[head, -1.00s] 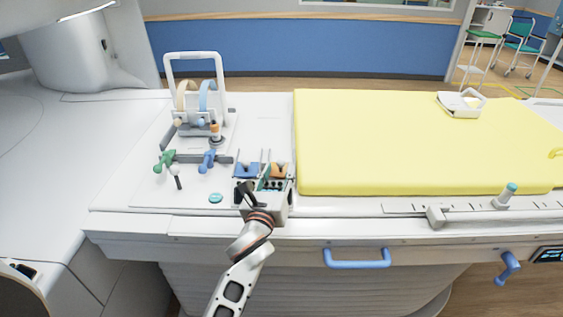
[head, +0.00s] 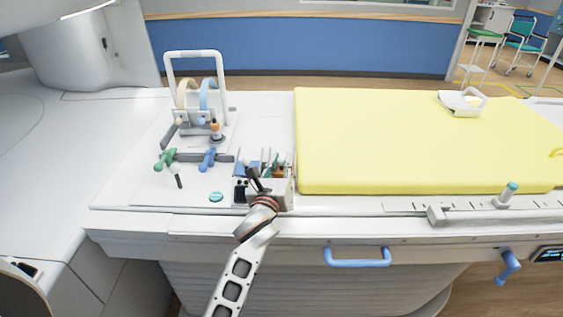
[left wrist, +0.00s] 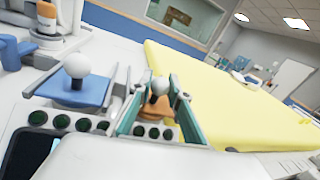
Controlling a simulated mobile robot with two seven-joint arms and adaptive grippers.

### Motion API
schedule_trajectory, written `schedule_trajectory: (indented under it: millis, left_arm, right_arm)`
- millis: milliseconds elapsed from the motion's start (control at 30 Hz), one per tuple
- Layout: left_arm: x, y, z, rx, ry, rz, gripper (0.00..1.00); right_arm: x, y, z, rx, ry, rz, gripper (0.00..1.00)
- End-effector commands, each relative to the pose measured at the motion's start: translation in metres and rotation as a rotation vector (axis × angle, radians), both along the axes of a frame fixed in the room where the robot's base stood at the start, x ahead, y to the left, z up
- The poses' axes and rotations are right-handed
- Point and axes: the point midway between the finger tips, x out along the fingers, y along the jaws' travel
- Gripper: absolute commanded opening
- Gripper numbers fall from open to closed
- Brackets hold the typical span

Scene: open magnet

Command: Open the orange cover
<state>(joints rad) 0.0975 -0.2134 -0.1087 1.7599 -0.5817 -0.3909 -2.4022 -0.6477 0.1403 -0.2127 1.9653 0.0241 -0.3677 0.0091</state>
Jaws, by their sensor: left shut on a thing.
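The orange cover (head: 280,172) is on the small white box at the front edge of the bench, right of a blue cover (head: 241,168). In the left wrist view the orange cover (left wrist: 155,108) carries a pale ball knob (left wrist: 160,86), and the blue cover (left wrist: 75,90) has a similar knob. My left gripper (head: 268,164) reaches over the box from the front. Its teal-lined fingers (left wrist: 160,92) stand on both sides of the orange cover's knob and are shut on it. The fingers partly hide the orange cover in the head view. My right gripper is out of view.
A yellow mattress (head: 410,140) lies close to the right of the box. A white frame with rings (head: 200,90) and green and blue handles (head: 165,158) stand to the left. A teal button (head: 216,197) sits left of the box. A blue rail handle (head: 357,257) is in front.

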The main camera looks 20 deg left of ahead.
Motion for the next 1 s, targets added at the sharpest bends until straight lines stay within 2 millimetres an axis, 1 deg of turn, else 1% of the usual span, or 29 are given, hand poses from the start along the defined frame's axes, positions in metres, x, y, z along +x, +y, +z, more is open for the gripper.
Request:
schedule_trajectory:
  millis: [100, 200, 500, 533, 600, 900, 1000]
  left_arm:
    - [0.017, 0.004, 0.002, 0.004, -0.003, -0.002, 0.00]
    - [0.026, 0.007, 0.002, 0.003, -0.002, -0.002, 0.00]
    - [0.028, 0.008, 0.000, 0.000, -0.001, 0.000, 0.00]
    - [0.028, 0.008, 0.000, 0.000, -0.001, 0.000, 0.20]
    - [0.028, 0.008, 0.000, 0.000, -0.001, 0.000, 0.35]
    - [0.027, 0.008, 0.000, 0.001, -0.001, 0.000, 0.35]
    - [0.024, 0.008, 0.000, 0.001, -0.001, 0.000, 0.35]
  right_arm:
    - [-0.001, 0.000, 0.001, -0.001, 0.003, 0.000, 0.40]
    - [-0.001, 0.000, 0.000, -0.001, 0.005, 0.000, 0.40]
    - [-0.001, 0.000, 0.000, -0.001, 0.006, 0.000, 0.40]
    - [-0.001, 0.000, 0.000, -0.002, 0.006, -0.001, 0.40]
    - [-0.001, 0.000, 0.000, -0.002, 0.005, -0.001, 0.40]
    - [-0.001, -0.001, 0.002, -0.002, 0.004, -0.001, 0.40]
    - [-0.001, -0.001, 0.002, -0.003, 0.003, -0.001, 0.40]
